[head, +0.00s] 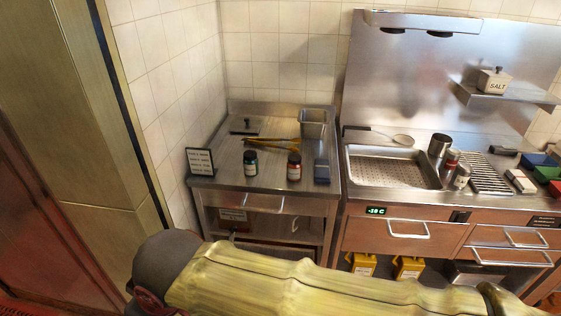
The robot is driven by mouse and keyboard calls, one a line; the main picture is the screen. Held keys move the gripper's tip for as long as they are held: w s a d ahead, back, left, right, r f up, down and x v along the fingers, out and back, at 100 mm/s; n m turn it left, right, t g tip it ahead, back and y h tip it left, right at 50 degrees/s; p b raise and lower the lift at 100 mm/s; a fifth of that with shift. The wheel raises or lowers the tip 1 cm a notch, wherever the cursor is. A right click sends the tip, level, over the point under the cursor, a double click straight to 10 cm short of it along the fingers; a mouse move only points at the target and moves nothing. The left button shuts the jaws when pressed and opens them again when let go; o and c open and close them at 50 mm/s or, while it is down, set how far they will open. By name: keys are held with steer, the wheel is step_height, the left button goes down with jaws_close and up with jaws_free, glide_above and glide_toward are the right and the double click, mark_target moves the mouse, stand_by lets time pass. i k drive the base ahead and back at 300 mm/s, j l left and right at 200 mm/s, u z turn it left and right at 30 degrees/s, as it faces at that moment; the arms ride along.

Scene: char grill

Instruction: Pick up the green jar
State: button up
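The green jar (250,164) is a small dark jar with a green label and a dark lid. It stands upright near the front of the steel side table (225,181) at the left of the cooking line. My gripper is not in view. A yellow section of my arm crosses the bottom of the head view, below and in front of the table. I see nothing touching the green jar.
A red-labelled jar (294,168) stands right of the green jar, with a blue block (321,171) beyond it. Yellow-handled tongs (271,141) lie behind the jars. A steel container (312,123) stands at the back.

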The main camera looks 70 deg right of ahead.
mark_target(250, 160)
steer(key=z, duration=1.95)
steer(key=j+z, duration=0.6)
steer(key=i+l, duration=0.05)
